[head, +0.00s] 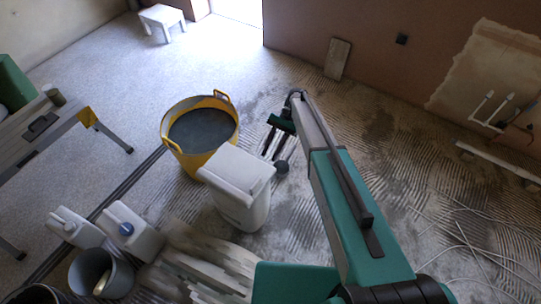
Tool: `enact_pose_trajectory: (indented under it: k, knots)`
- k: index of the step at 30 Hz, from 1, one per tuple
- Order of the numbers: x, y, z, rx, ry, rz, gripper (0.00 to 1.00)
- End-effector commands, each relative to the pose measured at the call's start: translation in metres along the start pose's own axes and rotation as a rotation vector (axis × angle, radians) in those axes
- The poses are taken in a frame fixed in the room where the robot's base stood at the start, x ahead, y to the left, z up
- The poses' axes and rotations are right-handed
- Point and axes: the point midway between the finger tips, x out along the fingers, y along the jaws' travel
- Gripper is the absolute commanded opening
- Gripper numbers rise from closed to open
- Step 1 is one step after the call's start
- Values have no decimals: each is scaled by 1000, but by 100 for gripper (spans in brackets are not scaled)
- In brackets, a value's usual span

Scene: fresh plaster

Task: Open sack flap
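A pale, box-shaped, upright thing (240,190) with a flat, slightly overhanging top stands on the floor in the middle of the head view. It may be the sack, but I cannot tell, and no separate flap edge is clear. My gripper (270,153) is just behind and to the right of its top, with dark fingers pointing down. The fingers look apart, and I see nothing between them. Whether they touch the pale thing cannot be told from this angle.
A yellow tub (182,147) of dark material stands behind the pale thing. White canisters (128,230) and a grey bucket (119,273) are at lower left. A workbench (50,130) is left and a white stool (162,18) far back. Cables (465,240) lie right.

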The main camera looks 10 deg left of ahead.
Motion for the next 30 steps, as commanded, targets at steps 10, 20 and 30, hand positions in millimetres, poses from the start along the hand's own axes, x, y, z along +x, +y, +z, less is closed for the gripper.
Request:
enact_pose_trajectory:
  k: [10,20,30]
  knots:
    - [-45,1,0,2,1,0,30]
    - [-58,2,0,1,0,2,30]
    - [-57,2,0,1,0,2,30]
